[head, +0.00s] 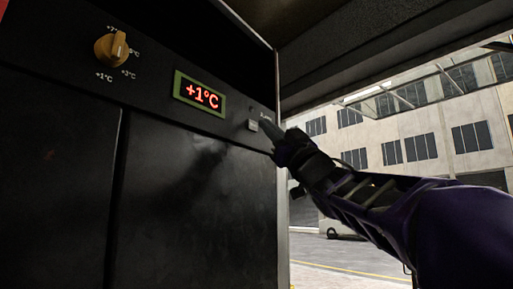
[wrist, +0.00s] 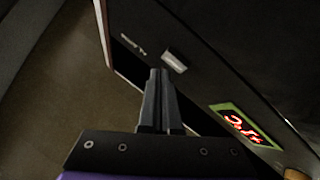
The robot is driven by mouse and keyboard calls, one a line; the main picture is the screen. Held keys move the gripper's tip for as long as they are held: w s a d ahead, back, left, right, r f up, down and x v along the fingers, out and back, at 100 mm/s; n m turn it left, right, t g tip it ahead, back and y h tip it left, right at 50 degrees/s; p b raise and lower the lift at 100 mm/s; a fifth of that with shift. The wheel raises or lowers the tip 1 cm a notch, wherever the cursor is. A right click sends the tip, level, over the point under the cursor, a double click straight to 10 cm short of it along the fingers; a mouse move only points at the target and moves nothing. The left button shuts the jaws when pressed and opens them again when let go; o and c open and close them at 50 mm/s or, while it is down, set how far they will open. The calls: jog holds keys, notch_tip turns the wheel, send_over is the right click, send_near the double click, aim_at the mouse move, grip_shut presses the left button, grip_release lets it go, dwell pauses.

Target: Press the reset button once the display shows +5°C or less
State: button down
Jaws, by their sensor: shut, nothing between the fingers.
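The display (head: 202,95) on the dark panel reads +1°C in red inside a green frame. It also shows, tilted, in the wrist view (wrist: 243,125). The reset button (head: 253,125) is a small pale block right of the display. In the wrist view the button (wrist: 174,61) sits just beyond and to the right of my fingertips. My gripper (head: 265,123) is shut and empty, its tips close beside the button. In the wrist view its fingers (wrist: 158,74) lie together. I cannot tell whether the tips touch the panel or button.
A yellow knob (head: 112,47) with temperature marks is at the panel's upper left. Dark doors (head: 200,190) fill the front below the panel. The panel ends at a vertical edge just right of the button. Beyond are open pavement and a building (head: 425,130).

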jog(key=shift+d, duration=0.1)
jog(key=s+d, duration=0.1)
jog(key=d, duration=0.1)
jog(key=s+d, duration=0.1)
jog(key=d, duration=0.1)
jog(key=shift+s, duration=0.4)
jog(key=shift+a, duration=0.1)
dwell(0.5)
